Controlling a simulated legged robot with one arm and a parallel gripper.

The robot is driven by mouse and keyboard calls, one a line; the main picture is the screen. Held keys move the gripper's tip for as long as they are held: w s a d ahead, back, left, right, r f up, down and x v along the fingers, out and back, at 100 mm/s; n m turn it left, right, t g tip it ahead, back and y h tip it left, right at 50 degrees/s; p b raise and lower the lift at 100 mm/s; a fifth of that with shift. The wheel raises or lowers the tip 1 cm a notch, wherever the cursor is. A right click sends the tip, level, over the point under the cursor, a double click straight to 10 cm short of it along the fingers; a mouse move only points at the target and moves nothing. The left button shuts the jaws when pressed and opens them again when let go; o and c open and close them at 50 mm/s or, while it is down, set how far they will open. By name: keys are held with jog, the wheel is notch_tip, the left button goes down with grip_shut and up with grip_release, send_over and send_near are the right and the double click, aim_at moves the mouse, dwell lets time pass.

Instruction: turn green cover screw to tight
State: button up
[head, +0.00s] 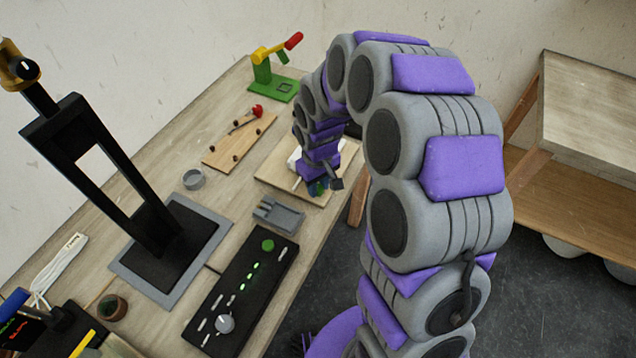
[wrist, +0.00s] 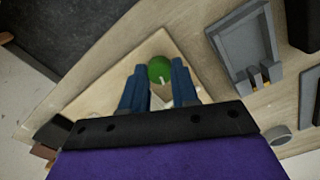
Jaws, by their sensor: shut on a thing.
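The green cover screw (wrist: 159,69) shows in the wrist view as a round green knob with a pale mark on it. My gripper (wrist: 158,78) has its two blue fingers on either side of the knob and is shut on it. In the head view my gripper (head: 318,187) is low over the wooden board (head: 272,172), with a bit of green at its fingers. A white part under the knob is mostly hidden by my fingers and arm. I cannot tell the screw's exact turn angle.
A grey tray (head: 280,214) lies just beside the board. A black panel (head: 240,290) with lit green marks is nearer. A green stand (head: 272,78) with a red-tipped lever, a peg board (head: 240,140) and a grey cup (head: 193,179) are farther left.

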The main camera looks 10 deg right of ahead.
grip_shut()
jog(key=m+p, duration=0.3)
jog(key=m, duration=0.1)
jog(key=shift+r+m+p, duration=0.2)
jog(key=shift+m+p, duration=0.15)
jog(key=shift+m, duration=0.05)
jog(key=m+p, duration=0.4)
jog(key=m, duration=0.2)
jog(key=m+p, duration=0.5)
jog(key=m, duration=0.1)
jog(key=shift+m, duration=0.3)
jog(key=m+p, duration=0.3)
jog(key=m, duration=0.1)
jog(key=shift+f+m+p, duration=0.1)
jog(key=shift+m+p, duration=0.7)
jog(key=shift+p, duration=0.05)
